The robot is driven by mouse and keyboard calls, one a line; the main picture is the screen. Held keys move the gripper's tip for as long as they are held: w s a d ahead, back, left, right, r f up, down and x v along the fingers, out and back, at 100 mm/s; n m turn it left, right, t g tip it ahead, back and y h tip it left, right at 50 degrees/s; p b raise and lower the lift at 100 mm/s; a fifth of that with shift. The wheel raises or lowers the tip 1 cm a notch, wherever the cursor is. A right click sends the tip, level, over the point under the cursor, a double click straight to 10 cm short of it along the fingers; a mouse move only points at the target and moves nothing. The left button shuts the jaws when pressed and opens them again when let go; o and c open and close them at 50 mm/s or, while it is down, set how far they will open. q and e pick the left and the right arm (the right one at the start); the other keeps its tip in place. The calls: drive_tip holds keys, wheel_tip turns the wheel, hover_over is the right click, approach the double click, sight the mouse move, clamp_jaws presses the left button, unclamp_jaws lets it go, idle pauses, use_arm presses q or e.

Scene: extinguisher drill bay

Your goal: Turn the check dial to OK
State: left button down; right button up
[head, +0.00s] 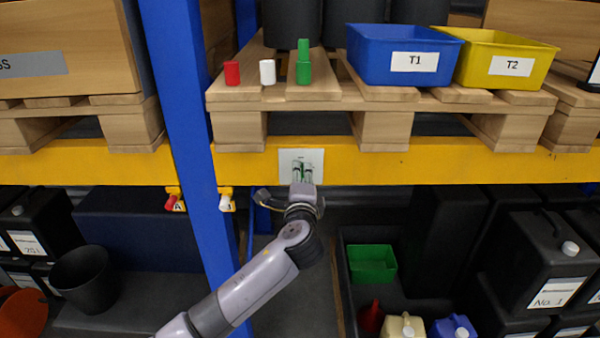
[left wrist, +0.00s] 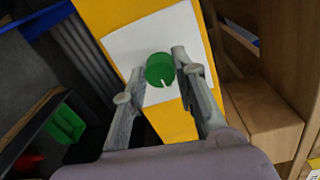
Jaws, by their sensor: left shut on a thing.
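In the head view the fingers mostly hide the dial. I cannot read any OK mark. My right gripper is not in view.
The yellow beam (head: 380,160) runs under a wooden pallet (head: 240,97) carrying red, white and green pieces, a blue bin (head: 380,68) and a yellow bin (head: 478,70). A blue post (head: 183,90) stands left of my arm. A green box (head: 371,264) lies below right.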

use_arm(q)
drive_tip(key=shift+f+m, duration=0.1)
drive_tip(key=shift+m, duration=0.2)
drive_tip(key=c, duration=1.3)
unclamp_jaws()
drive_tip(key=s, duration=1.2)
drive_tip(key=shift+d+r, duration=0.1)
drive_tip(key=shift+r, duration=0.25)
